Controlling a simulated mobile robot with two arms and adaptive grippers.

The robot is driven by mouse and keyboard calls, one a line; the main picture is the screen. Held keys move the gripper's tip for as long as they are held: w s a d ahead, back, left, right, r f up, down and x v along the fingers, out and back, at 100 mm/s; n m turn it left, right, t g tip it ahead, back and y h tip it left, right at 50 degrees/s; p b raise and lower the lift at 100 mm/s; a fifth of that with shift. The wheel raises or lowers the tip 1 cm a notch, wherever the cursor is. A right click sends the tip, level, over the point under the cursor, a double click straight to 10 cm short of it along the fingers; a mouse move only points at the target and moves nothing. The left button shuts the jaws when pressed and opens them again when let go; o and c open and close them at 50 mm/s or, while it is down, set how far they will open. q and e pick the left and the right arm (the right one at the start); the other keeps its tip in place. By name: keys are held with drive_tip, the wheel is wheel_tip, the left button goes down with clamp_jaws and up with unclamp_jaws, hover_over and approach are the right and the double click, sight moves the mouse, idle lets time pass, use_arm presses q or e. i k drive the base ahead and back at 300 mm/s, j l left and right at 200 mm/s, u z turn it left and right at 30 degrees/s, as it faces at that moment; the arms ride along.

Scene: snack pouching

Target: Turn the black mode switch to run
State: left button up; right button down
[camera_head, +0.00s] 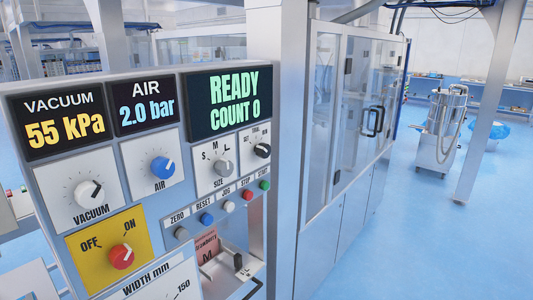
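The black mode switch (262,150) is a small round knob at the upper right of the control panel, under the green READY display. Its pale pointer mark and the small lettering around it are too small to read with certainty. The grey size knob (222,167) is just left of it, marked S, M and L. Neither of my grippers is in view, and nothing touches the switch.
The control panel (150,140) fills the left. A row of buttons, including red STOP (247,195) and green START (265,185), lies below the switch. A yellow plate carries a red OFF/ON knob (121,256). A glazed machine cabinet (350,110) stands to the right.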

sight(263, 150)
drive_tip(key=l+z, duration=0.25)
drive_tip(key=l, duration=1.3)
